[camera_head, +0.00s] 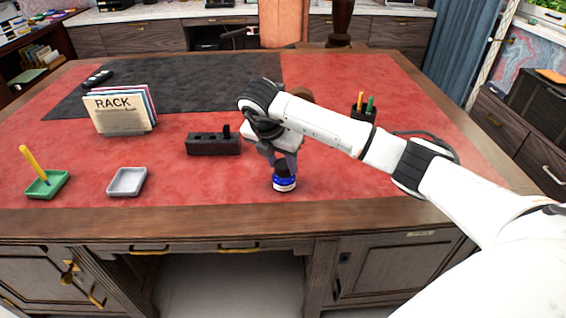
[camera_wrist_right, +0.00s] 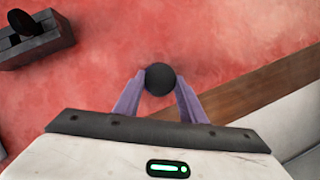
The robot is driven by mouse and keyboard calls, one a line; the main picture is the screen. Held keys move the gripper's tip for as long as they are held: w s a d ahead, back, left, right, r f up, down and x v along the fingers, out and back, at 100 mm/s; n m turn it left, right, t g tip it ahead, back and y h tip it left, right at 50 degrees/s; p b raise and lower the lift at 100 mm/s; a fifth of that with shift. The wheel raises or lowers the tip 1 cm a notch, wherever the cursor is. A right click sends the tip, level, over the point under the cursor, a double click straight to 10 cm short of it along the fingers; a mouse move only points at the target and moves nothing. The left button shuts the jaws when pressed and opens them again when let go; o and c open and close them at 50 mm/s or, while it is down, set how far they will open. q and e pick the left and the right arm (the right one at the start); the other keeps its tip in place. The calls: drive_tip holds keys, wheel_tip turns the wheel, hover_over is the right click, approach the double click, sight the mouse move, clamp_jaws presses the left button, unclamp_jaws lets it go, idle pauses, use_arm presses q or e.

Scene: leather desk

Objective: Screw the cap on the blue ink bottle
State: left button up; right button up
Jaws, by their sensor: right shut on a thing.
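The blue ink bottle (camera_head: 284,184) stands upright on the red desk top near its front edge. A black cap (camera_wrist_right: 160,79) sits between the fingers of my right gripper (camera_wrist_right: 158,92), which is shut on it. In the head view my right gripper (camera_head: 284,160) points down directly over the bottle, with the cap at the bottle's top. In the wrist view the cap hides the bottle below it. I cannot tell whether the cap's thread is engaged. My left gripper is not in view.
A black block holder (camera_head: 213,145) stands left of the bottle. A grey tray (camera_head: 127,182), a green tray (camera_head: 47,184) with a yellow stick and a book rack (camera_head: 120,111) are further left. A pen cup (camera_head: 364,113) stands behind my right arm. Desk around the bottle is clear.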

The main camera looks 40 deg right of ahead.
drive_tip(key=shift+f+m+g, duration=0.15)
drive_tip(key=shift+m+g, duration=0.15)
drive_tip(key=shift+m, duration=0.3)
drive_tip(key=shift+a, duration=0.1)
drive_tip(key=m+g, duration=0.1)
drive_tip(key=m, duration=0.1)
drive_tip(key=shift+w+m, duration=0.1)
drive_tip(key=shift+m, duration=0.3)
drive_tip(key=shift+m+g+b, duration=0.3)
drive_tip(key=shift+m, duration=0.3)
drive_tip(key=m+g+b, duration=0.1)
drive_tip(key=m, duration=0.2)
drive_tip(key=shift+w, duration=0.2)
drive_tip(key=shift+m, duration=0.5)
